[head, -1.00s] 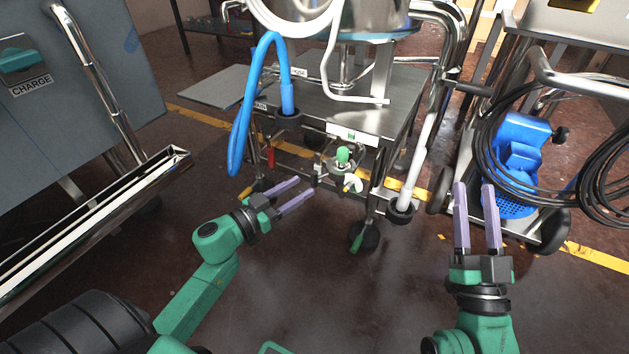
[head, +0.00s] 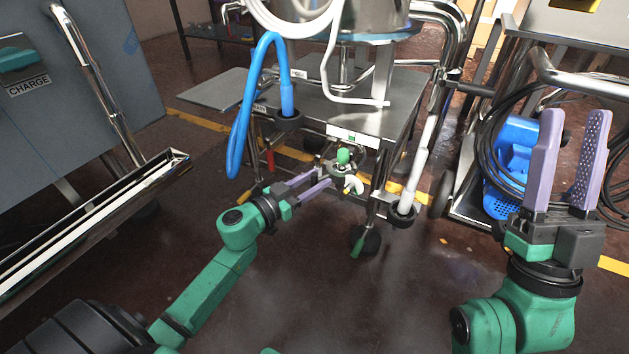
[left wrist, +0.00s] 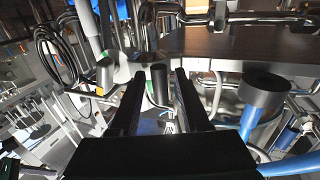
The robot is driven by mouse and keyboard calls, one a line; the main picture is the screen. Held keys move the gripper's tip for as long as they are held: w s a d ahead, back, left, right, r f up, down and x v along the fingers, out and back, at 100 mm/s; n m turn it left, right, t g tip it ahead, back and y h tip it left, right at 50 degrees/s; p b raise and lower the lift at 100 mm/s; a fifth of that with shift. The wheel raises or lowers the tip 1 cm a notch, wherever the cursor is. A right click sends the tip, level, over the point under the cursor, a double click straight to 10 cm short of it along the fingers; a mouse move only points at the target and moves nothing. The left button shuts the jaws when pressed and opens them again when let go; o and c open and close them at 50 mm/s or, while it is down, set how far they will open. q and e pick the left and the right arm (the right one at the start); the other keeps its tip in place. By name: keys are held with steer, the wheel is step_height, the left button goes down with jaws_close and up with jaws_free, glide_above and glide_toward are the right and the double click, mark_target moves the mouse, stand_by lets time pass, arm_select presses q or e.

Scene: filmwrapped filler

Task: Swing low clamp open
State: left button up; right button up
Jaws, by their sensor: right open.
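Below the front edge of the steel cart shelf sits a small metal fitting with a green knob (head: 343,156). A white wing-shaped handle, which looks like the low clamp's (head: 353,184), shows just under it. My left gripper (head: 322,179) is open, its tips just left of the white handle; I cannot tell whether they touch it. In the left wrist view the dark fingers (left wrist: 158,88) stand apart, with a dark cylinder (left wrist: 160,84) seen between them. My right gripper (head: 573,118) is open and empty, raised at the right.
The steel shelf (head: 300,115) overhangs the fitting. A blue hose (head: 240,125) hangs in a holder at its left. A trolley with black cable and a blue bin (head: 508,150) stands behind my right gripper.

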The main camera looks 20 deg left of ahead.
arm_select(q)
jaws_close()
steer(key=shift+a, duration=0.2)
stand_by(1.0)
